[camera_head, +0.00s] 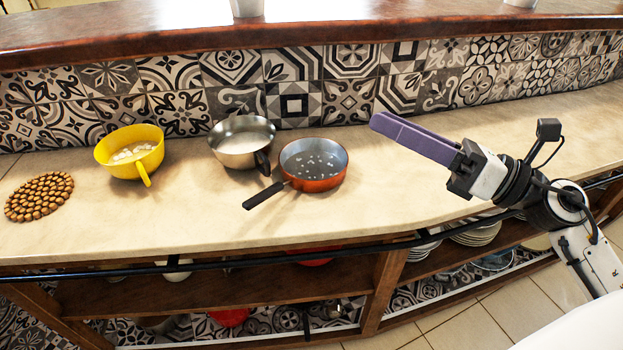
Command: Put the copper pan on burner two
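The copper pan (315,165) sits upright on the beige counter, with a dark inside, small pale bits in it and a black handle pointing to the lower left. My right gripper (388,125) comes in from the right with long purple fingers pointing left, above the counter and to the right of the pan, apart from it. The fingers line up from this angle, so I cannot tell whether they are open or shut. No object shows at their tips. My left gripper is out of view. No burner shows in this view.
A steel pan (240,143) with white contents stands just left of the copper pan. A yellow pot (125,150) and a round brown beaded trivet (40,197) lie further left. A dark rail (190,266) runs along the counter front. Patterned tiles (290,100) rise behind.

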